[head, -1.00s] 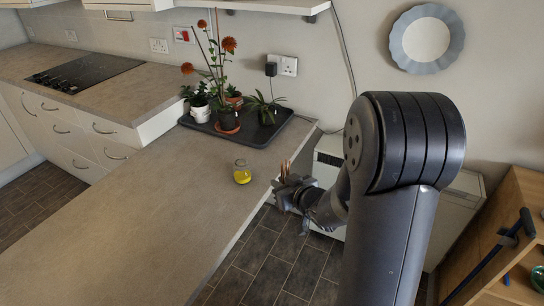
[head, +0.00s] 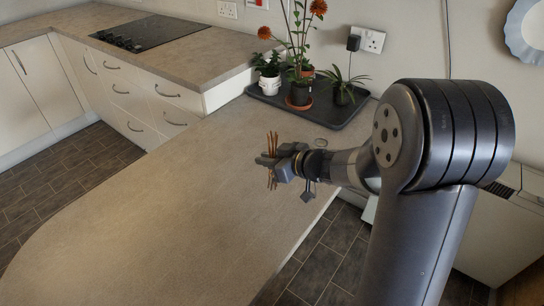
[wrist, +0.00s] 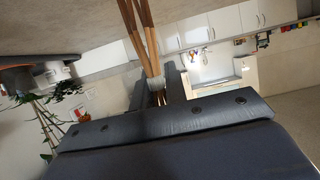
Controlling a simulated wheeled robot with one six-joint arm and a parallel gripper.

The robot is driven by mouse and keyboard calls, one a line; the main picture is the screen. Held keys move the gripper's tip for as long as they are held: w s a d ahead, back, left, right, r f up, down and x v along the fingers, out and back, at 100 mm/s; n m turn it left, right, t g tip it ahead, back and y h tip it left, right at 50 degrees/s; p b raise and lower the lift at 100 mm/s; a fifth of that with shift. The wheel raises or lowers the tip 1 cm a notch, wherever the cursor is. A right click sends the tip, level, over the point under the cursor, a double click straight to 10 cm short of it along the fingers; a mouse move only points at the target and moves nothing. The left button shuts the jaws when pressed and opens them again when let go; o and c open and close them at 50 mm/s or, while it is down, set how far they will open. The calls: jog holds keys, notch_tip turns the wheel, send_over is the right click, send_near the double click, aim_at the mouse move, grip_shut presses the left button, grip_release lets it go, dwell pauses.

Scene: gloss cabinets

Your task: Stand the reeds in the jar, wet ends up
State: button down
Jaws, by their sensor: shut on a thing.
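My gripper (head: 270,160) is shut on a bundle of thin brown reeds (head: 272,141), which stands roughly upright above the countertop. The reeds stick out above and below the fingers. In the wrist view the reeds (wrist: 147,40) run up from between the fingers (wrist: 157,95), with a pale band around them. I cannot tell which ends are wet. The glass jar (head: 321,140) shows only its rim behind my wrist, to the right of the reeds. The rest of it is hidden.
A dark tray (head: 345,122) with several potted plants (head: 299,94) stands at the back of the countertop (head: 150,190). The hob (head: 150,33) is at the far left. The countertop to the left and front is clear. Its right edge drops to the tiled floor.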

jog(key=shift+f+b, duration=0.55)
jog(key=shift+f, duration=1.85)
jog(key=c, duration=1.3)
grip_release()
jog(key=shift+c, duration=0.2)
jog(key=b+v, duration=0.1)
jog(key=v, duration=0.9)
jog(key=shift+s+d+r, duration=0.2)
jog(key=shift+d+r, duration=0.05)
jog(key=shift+d, duration=0.05)
jog(key=shift+a, duration=0.1)
